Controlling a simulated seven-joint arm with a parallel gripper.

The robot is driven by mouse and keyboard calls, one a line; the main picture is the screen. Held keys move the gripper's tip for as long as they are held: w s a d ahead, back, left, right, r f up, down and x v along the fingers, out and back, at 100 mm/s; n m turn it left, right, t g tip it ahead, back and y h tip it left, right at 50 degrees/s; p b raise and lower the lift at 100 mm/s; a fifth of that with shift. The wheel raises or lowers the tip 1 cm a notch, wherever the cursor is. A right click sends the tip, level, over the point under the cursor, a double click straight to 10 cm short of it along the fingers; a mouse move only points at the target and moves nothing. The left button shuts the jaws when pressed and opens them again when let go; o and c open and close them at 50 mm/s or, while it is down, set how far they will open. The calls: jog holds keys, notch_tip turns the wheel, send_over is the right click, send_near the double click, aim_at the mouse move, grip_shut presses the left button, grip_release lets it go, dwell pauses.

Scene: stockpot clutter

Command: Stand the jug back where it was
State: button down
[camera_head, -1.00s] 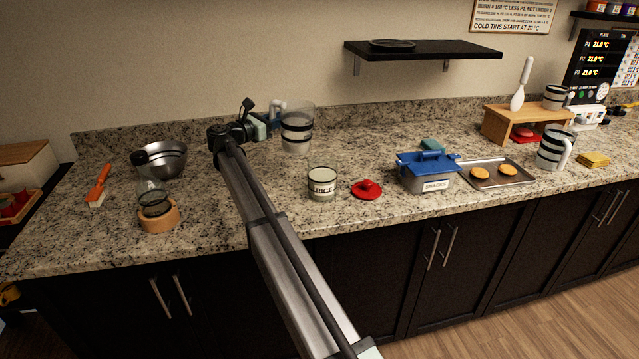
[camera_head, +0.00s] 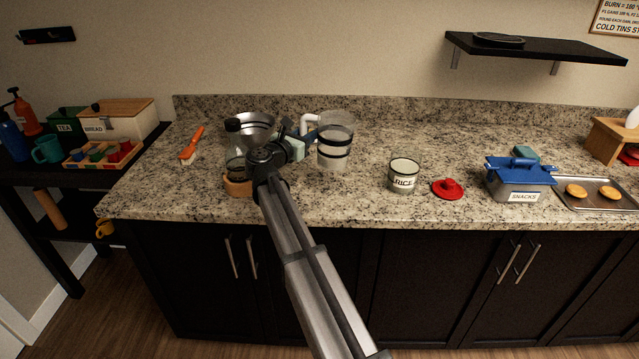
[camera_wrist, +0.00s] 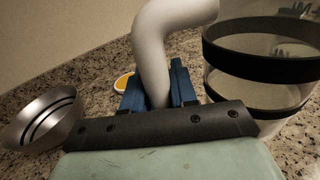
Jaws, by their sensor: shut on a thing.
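The jug (camera_head: 335,148) is clear with black bands and a white handle on its left side. It stands upright left of the rice tin, at or just above the counter; I cannot tell whether its base touches. My gripper (camera_head: 306,136) is at the jug's left side, shut on the handle. In the wrist view, the blue fingers of my gripper (camera_wrist: 158,88) close around the white handle (camera_wrist: 155,45), and the jug's banded body (camera_wrist: 258,70) is at the right. The jug's base is outside the wrist view.
The rice tin (camera_head: 404,176) and a red lid (camera_head: 448,189) are to the right. Counter behind the rice tin is clear.

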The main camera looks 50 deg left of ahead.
jog(key=s+a+n+g+y, duration=0.2)
jog(key=s+a+n+y, duration=0.1)
jog(key=a+n+y, duration=0.15)
jog(key=shift+y, duration=0.45)
jog(key=shift+s+d+f, duration=0.1)
jog(key=shift+f, duration=2.3)
jog(key=shift+s+d+f, duration=0.1)
jog(key=shift+f, duration=2.3)
jog(key=shift+f, duration=0.1)
jog(key=c, duration=0.9)
grip_release()
jog(key=v, duration=1.2)
